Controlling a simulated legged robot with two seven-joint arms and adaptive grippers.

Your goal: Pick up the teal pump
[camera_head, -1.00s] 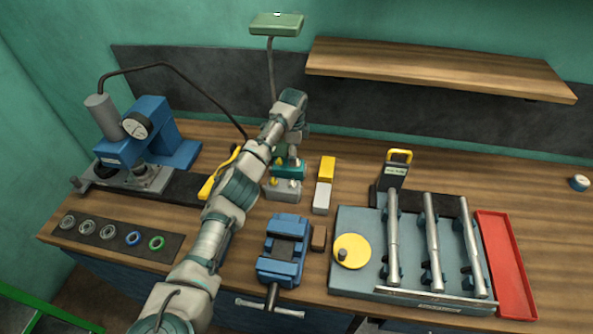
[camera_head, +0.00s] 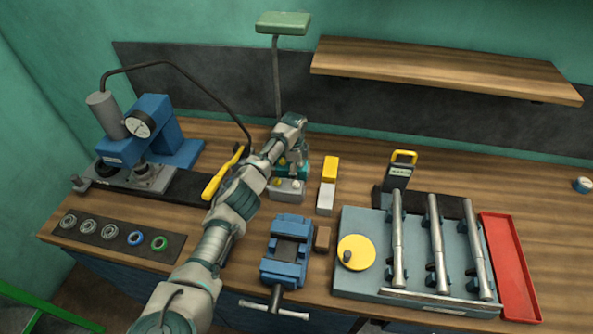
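The teal pump (camera_head: 301,172) stands on the bench behind a small grey block with yellow parts, and is partly covered by my arm. My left arm comes in from the bottom left, and its gripper (camera_head: 298,160) points down at the top of the pump. The fingers are small and partly hidden by the wrist, so I cannot tell whether they are open or closed on the pump. My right gripper is not in view.
A grey fitting block (camera_head: 287,190) stands just in front of the pump. A yellow-and-grey block pair (camera_head: 328,185) lies to its right. A blue vise (camera_head: 287,250) sits nearer, and a lamp (camera_head: 283,23) rises behind.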

